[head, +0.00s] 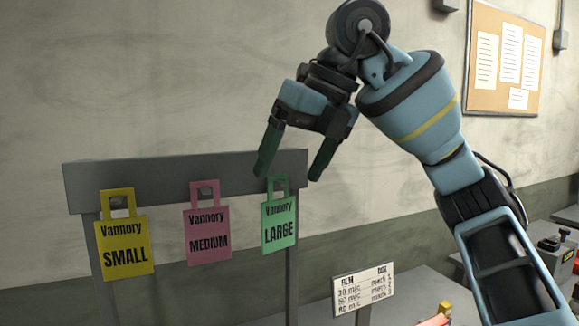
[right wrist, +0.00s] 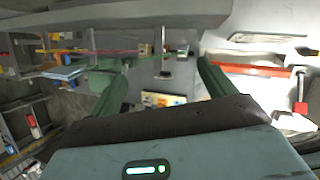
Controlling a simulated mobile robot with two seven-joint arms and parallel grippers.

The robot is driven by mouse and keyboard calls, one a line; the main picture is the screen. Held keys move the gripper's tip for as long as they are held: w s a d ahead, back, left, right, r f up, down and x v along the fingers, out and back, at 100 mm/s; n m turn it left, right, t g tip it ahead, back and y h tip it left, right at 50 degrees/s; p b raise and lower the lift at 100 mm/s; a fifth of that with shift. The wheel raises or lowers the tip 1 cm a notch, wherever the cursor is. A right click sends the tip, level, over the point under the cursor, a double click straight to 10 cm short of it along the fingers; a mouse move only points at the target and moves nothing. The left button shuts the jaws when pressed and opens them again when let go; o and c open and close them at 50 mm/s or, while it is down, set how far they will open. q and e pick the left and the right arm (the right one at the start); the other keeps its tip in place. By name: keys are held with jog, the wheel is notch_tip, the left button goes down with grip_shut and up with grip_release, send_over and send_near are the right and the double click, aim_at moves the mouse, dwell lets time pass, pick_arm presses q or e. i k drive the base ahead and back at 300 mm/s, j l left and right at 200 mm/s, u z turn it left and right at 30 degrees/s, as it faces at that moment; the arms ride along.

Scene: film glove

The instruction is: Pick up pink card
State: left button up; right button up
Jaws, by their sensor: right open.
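The pink card (head: 207,232), marked "Vannory MEDIUM", hangs by its handle loop on the grey rack board (head: 150,178) in the head view. It is between a yellow "SMALL" card (head: 124,245) and a green "LARGE" card (head: 279,224). My right gripper (head: 291,166) is open and empty, above and around the top of the green card in the picture, to the right of the pink card. Its two green fingers point down and also show in the right wrist view (right wrist: 163,80). My left gripper is in neither view.
A cork board (head: 504,58) with papers hangs on the wall at the upper right. The wall above the rack is bare. The right wrist view shows cluttered shelves (right wrist: 30,120) at left.

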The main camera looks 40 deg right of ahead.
aim_at(207, 230)
jog(key=k, duration=1.5)
